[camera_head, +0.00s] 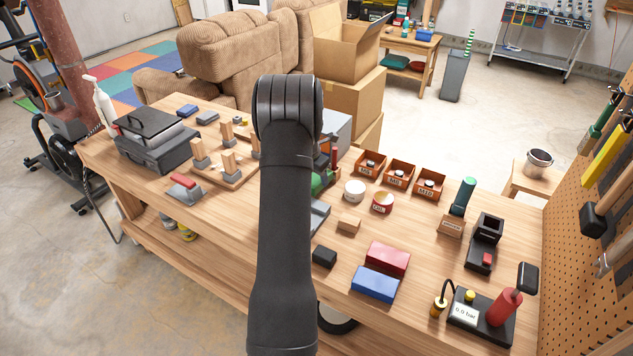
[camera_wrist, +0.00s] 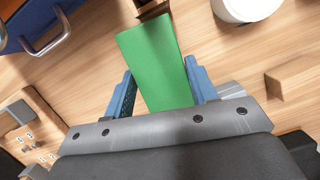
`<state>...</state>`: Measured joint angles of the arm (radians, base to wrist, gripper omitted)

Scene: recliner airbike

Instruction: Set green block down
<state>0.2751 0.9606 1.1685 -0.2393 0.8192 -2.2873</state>
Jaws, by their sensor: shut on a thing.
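My gripper (camera_wrist: 160,78) is shut on a long green block (camera_wrist: 157,58) in the wrist view. One blue-grey finger lies along each side of the block. The block's far end points up the picture, above the wooden tabletop (camera_wrist: 98,62). I cannot tell whether it touches the wood. In the head view, a small part of the green block (camera_head: 319,184) shows just right of my dark arm, which hides most of it and the gripper.
A white round container (camera_wrist: 247,8) and a wooden block (camera_wrist: 292,82) are to the right in the wrist view. A blue object with a metal handle (camera_wrist: 45,38) is upper left. In the head view, orange bins (camera_head: 399,173) and red (camera_head: 388,257) and blue (camera_head: 375,284) blocks are right of my arm.

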